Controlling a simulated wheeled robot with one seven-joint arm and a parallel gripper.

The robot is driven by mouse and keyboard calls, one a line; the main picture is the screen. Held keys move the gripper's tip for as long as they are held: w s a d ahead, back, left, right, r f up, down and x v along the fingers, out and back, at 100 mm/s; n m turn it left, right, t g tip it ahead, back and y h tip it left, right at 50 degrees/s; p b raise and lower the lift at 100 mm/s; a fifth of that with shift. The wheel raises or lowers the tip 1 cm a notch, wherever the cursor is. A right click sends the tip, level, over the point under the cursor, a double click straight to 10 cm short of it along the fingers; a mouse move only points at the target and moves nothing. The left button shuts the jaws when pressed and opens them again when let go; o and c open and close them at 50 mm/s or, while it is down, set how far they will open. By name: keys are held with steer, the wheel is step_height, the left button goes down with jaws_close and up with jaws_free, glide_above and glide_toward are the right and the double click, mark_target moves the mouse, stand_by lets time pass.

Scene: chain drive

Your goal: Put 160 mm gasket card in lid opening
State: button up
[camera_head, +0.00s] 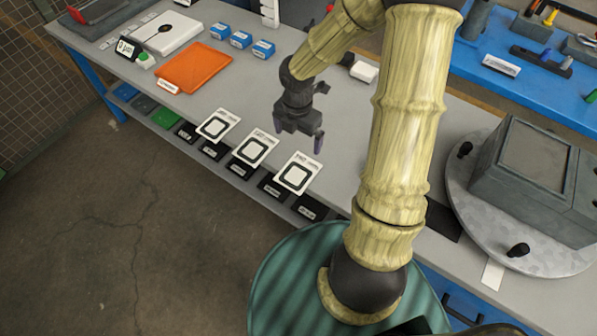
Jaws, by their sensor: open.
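Three white gasket cards lie in a diagonal row at the front edge of the grey bench: a left card (217,125), a middle card (255,149) and a right card (298,173). My gripper (299,138) is open and empty, pointing down above the bench, behind the middle and right cards. A grey housing (485,190) stands at the right, with a framed rectangular lid opening (536,156) on top.
The housing sits on a round grey turntable (462,205) with black knobs. An orange mat (194,68), blue boxes (240,40) and a white device (157,33) are at the left. Black bins (271,188) sit below the front edge. My arm crosses the middle of the view.

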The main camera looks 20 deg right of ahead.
steer(key=b, duration=0.2)
glide_above(298, 172)
step_height(298, 172, down, 10)
steer(key=shift+w+f, duration=0.1)
steer(key=shift+w, duration=0.05)
steer(key=shift+f+b, duration=0.65)
steer(key=shift+f, duration=1.95)
steer(key=shift+d, duration=0.1)
steer(key=c, duration=0.8)
steer(key=shift+r, duration=0.1)
steer(key=shift+r, duration=0.1)
